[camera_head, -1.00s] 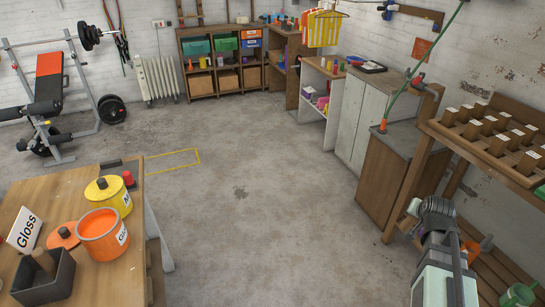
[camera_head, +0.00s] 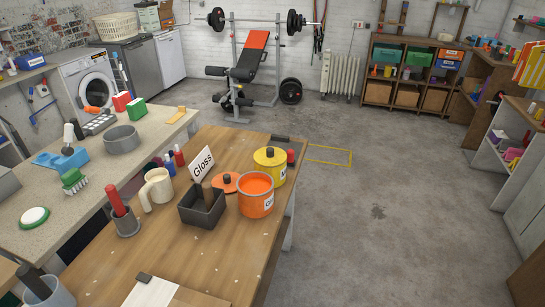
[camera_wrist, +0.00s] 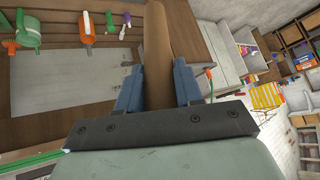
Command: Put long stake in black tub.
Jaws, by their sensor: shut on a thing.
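The long stake (camera_wrist: 157,45) is a brown wooden rod in the wrist view. The black tub (camera_head: 202,215) is a dark, square, open box on the wooden table in the head view.
Around the tub stand an orange paint pot (camera_head: 256,203), a yellow pot (camera_head: 270,170), a Gloss sign (camera_head: 202,165), a cream mug (camera_head: 157,188) and a grey cup with a red-handled tool (camera_head: 126,222). Wooden shelving (camera_wrist: 60,40) lies beyond my gripper in the wrist view.

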